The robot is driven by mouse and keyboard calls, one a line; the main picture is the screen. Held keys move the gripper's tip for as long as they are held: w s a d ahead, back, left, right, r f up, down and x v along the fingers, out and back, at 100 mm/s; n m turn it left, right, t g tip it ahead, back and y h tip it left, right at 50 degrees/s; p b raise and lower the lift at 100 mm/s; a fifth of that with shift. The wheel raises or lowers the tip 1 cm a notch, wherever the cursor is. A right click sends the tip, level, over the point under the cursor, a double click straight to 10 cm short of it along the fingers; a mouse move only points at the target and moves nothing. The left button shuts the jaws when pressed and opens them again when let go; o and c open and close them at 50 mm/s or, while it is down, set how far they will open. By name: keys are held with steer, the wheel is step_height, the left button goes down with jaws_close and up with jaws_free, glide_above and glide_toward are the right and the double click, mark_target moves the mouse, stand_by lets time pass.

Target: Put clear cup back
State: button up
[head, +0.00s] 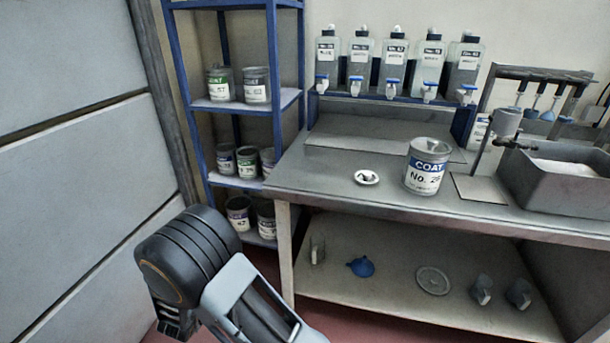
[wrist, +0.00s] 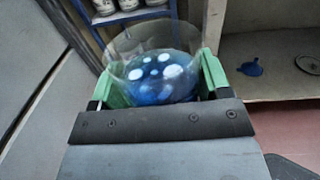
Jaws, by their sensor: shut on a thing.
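In the wrist view my gripper (wrist: 160,82) is shut on a clear cup (wrist: 128,42), with a green finger on each side of it. The cup is see-through and its open rim faces the camera. Blue with several white spots shows inside it; I cannot tell whether the spots are reflections. The cup is held in the air in front of the workbench (head: 445,207) and the blue rack (head: 240,106). In the head view the cup and fingertips are not visible; only my arm shows at the bottom.
A paint can (head: 426,170) and a white lid (head: 367,177) are on the benchtop. The lower shelf holds a clear vessel (head: 317,250), a blue funnel (head: 360,266), a round disc (head: 433,280) and two jugs (head: 481,290). A sink (head: 565,185) is at right. Free room lies between shelf items.

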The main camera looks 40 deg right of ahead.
steer(key=w+d+r+m+g+h+b, duration=0.1)
steer(key=d+r+m+g+b, duration=0.1)
steer(key=d+r, duration=1.25)
steer(key=s+d+r+g+b, duration=0.1)
steer(key=s+d+r, duration=0.35)
steer(key=r, duration=0.35)
steer(key=s+d+r, duration=0.4)
steer(key=d+r, duration=0.2)
steer(key=r, duration=0.2)
steer(key=shift+h, duration=0.4)
steer(key=shift+w+d+f+b, duration=0.55)
steer(key=shift+w+d+f, duration=0.35)
steer(key=shift+d+f, duration=0.85)
steer(key=shift+w+d+f+b, duration=0.5)
steer(key=shift+w+d+f, duration=0.6)
steer(key=shift+d, duration=1)
steer(key=shift+w+d+f+b, duration=0.55)
steer(key=shift+w+d+f, duration=0.15)
steer(key=shift+d+f, duration=1.15)
steer(key=shift+w+d+f+b, duration=0.1)
steer(key=shift+d+f+b, duration=0.1)
steer(key=shift+f, duration=0.3)
steer(key=shift+w+d+f+b, duration=0.1)
steer(key=shift+d+f+b, duration=0.1)
steer(key=shift+f, duration=1.05)
steer(key=shift+f+b, duration=0.1)
steer(key=shift+b, duration=0.2)
steer(key=o, duration=1.1)
steer(key=shift+a, duration=0.1)
